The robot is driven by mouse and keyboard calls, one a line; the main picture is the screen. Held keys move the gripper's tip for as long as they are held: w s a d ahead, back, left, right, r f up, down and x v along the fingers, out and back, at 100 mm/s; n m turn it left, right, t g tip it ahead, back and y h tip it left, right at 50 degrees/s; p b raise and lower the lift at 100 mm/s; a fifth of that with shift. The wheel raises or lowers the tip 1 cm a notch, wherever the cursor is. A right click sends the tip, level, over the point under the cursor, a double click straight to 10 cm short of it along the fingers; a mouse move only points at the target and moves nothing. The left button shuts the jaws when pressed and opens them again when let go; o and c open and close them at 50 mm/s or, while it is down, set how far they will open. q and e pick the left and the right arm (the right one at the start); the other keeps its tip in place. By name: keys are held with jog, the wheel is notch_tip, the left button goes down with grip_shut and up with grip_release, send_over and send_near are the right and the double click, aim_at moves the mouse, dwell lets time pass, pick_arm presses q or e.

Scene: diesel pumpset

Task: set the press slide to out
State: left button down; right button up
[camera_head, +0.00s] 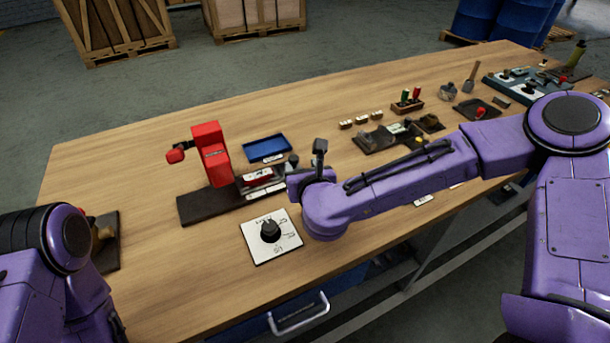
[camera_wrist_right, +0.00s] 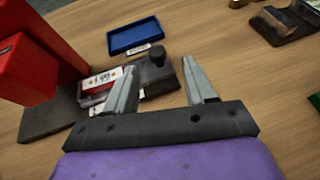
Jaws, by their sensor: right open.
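The red press (camera_head: 212,155) stands on a dark base (camera_head: 205,206) left of the table's middle; part of it also shows in the right wrist view (camera_wrist_right: 40,55). Its slide, with a red and white labelled block (camera_head: 258,177) and a black knob (camera_wrist_right: 157,55), lies to the right of the red column. My right gripper (camera_wrist_right: 160,78) is open, its two fingers apart with the knob between them in the picture; I cannot tell whether they touch it. In the head view, my right wrist hides part of the slide's right end. My left gripper is out of view.
A blue tray (camera_head: 267,149) lies behind the slide. A white dial plate (camera_head: 271,237) with a black knob lies in front of the press. Several small fixtures and tools fill the table's right side. The wooden table (camera_head: 125,165) is clear behind and left of the press.

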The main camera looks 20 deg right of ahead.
jog(key=v, duration=0.4)
jog(key=shift+r, duration=0.15)
